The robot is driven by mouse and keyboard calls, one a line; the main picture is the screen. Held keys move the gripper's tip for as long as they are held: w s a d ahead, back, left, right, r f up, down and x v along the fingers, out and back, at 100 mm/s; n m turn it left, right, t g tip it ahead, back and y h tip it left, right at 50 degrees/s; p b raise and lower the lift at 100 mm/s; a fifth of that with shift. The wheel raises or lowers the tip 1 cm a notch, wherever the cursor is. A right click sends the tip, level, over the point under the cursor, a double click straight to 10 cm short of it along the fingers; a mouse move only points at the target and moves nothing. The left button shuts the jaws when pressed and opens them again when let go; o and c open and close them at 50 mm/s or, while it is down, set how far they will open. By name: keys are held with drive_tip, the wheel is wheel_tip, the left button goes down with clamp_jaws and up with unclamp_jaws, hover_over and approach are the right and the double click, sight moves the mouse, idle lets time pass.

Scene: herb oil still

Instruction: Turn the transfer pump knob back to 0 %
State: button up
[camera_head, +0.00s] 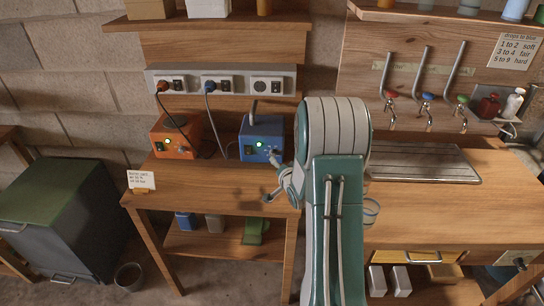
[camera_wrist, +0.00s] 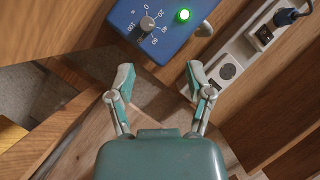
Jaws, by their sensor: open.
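A blue box (camera_head: 260,126) with a lit green lamp stands on the wooden bench in the head view. I cannot tell for sure where the knob's pointer stands. My gripper (camera_wrist: 160,80) is open and empty, its two fingers spread apart below the box's face in the wrist view, clear of the knob. In the head view my gripper (camera_head: 270,176) is at the bench's front right, partly hidden by my arm.
An orange box (camera_head: 172,140) with a green lamp stands left of the blue one. Behind them is a socket strip (camera_head: 235,80) with plugged cables. A small card (camera_head: 141,181) stands at the bench's left front. Taps (camera_head: 427,98) hang over a metal drain tray (camera_head: 440,165) at right.

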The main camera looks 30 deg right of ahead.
sight(273, 155)
drive_tip(key=shift+s+d+f+m+t, duration=0.15)
drive_tip(key=shift+d+f+m+t, duration=0.2)
drive_tip(key=shift+d+f, duration=0.7)
drive_tip(key=shift+w+d+f, duration=0.1)
drive_tip(key=shift+w+f, duration=0.05)
drive_tip(key=shift+w, duration=0.05)
drive_tip(key=x, duration=0.8)
drive_tip(key=shift+w+f, duration=0.1)
drive_tip(key=shift+w, duration=0.35)
drive_tip(key=shift+w+d+f, duration=0.15)
drive_tip(key=shift+w, duration=0.5)
clamp_jaws()
